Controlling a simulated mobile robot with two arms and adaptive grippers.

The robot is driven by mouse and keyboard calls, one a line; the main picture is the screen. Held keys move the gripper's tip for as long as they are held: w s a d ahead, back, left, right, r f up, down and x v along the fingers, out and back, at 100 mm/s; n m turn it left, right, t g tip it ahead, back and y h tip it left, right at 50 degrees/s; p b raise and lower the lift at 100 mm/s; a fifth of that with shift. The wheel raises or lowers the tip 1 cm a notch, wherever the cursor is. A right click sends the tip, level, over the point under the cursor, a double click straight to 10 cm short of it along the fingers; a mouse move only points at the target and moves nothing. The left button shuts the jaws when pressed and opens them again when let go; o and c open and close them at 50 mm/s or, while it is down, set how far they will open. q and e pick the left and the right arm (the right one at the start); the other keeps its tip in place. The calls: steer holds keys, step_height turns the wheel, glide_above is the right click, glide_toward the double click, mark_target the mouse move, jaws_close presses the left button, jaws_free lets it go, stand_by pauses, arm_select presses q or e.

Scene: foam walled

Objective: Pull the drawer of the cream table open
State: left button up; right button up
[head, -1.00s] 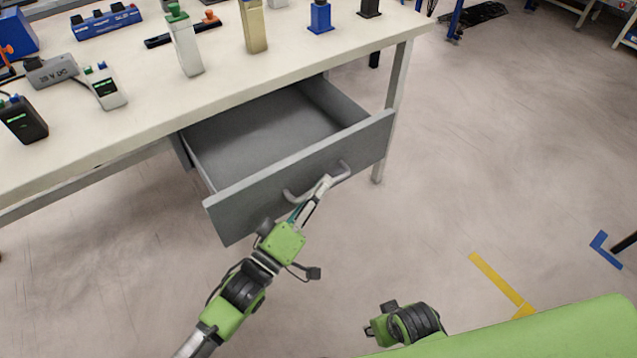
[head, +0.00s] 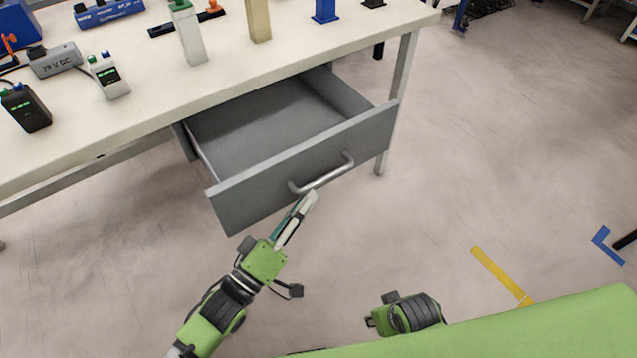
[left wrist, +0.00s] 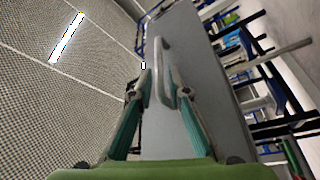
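The cream table (head: 120,125) has a grey drawer (head: 300,165) that stands well open, its empty inside showing. A curved metal handle (head: 322,179) is on the drawer front. My left gripper (head: 310,195) is just below and in front of the handle in the head view. In the left wrist view my left gripper (left wrist: 160,85) has its two fingers apart with nothing held between them. The handle (left wrist: 161,68) shows just beyond the fingertips, near the right finger. Part of my right arm shows at the bottom of the head view, but its gripper cannot be made out.
On the table top stand a grey-white post (head: 188,35), a tan post (head: 258,20), a blue block (head: 325,10) and several small devices. A table leg (head: 398,90) is right of the drawer. The floor in front is clear, with yellow tape (head: 500,275).

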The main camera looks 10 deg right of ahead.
arm_select(q)
steer(key=v, duration=0.5)
steer(key=shift+s+a+f, duration=0.1)
steer(key=shift+s+a, duration=0.1)
stand_by(0.3)
